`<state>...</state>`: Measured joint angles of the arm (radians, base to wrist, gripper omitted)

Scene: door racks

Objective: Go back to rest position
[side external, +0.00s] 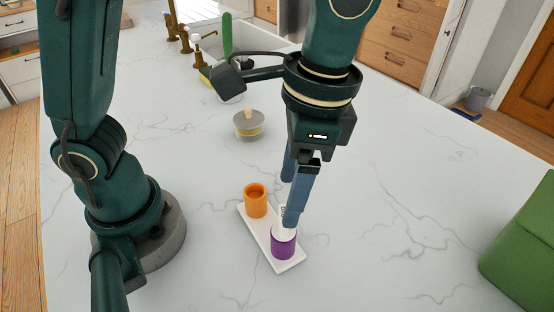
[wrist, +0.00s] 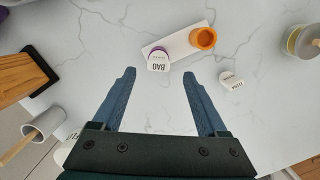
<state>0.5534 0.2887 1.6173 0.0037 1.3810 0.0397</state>
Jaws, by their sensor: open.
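A white tray (side external: 264,235) lies on the counter and holds an orange cup (side external: 255,201) at one end and a purple cup (side external: 283,244) at the other. A white piece with dark lettering (wrist: 158,62) stands in or at the purple cup in the wrist view. Another small white lettered piece (wrist: 231,80) lies apart from the tray, right of my fingers in that view. My gripper (wrist: 159,74) is open and empty, its blue fingers wide apart. In the side view, my gripper (side external: 290,204) is over the tray area, and a finger partly hides the purple cup's white piece.
A lidded pot (side external: 249,123) stands behind the tray. A sink with brass taps (side external: 203,42) is at the back. A green object (side external: 521,245) is at the right edge. The wrist view shows a grey cup with a wooden stick (wrist: 44,121).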

